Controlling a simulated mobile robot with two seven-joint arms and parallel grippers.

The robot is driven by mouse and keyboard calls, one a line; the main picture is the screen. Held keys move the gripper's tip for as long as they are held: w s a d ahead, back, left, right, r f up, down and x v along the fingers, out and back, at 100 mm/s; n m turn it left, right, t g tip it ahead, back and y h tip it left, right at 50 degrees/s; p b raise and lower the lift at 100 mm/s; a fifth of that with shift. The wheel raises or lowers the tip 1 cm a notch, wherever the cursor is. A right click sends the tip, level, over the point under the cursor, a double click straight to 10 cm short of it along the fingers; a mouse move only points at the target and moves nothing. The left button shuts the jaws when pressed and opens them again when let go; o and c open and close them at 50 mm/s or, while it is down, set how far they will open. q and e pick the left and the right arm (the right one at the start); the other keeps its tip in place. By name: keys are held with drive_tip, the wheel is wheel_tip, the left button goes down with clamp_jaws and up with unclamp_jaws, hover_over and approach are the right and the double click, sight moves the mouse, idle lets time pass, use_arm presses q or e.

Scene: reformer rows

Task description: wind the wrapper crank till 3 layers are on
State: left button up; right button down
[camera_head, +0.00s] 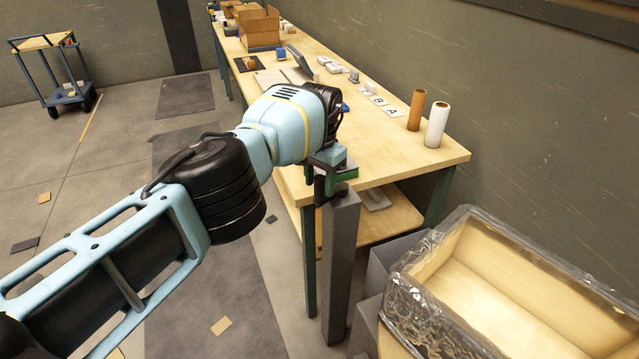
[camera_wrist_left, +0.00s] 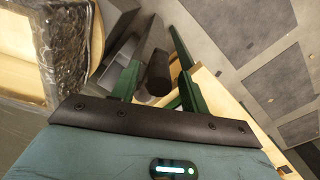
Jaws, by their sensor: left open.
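My left gripper (camera_head: 331,178) is open above the top of a grey post (camera_head: 341,255), by the front table corner. In the left wrist view its green fingers (camera_wrist_left: 158,84) stand on either side of a dark cylindrical piece (camera_wrist_left: 158,68), which looks like the crank handle. I cannot tell whether they touch it. Most of the crank is hidden under my gripper. A wooden crate (camera_head: 545,285) at the lower right has shiny clear film (camera_head: 415,305) around its sides. It also shows in the left wrist view (camera_wrist_left: 40,55). I cannot count the film layers. My right gripper is out of view.
The long table (camera_head: 410,165) holds a brown roll (camera_head: 415,110), a white roll (camera_head: 437,124), letter cards (camera_head: 392,111) and a cardboard box (camera_head: 262,30) farther back. A cart (camera_head: 62,100) stands far left. The floor left of the table is mostly clear.

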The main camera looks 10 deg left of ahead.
use_arm(q)
wheel_tip(320, 180, up, 7)
drive_tip(key=shift+f, duration=0.2)
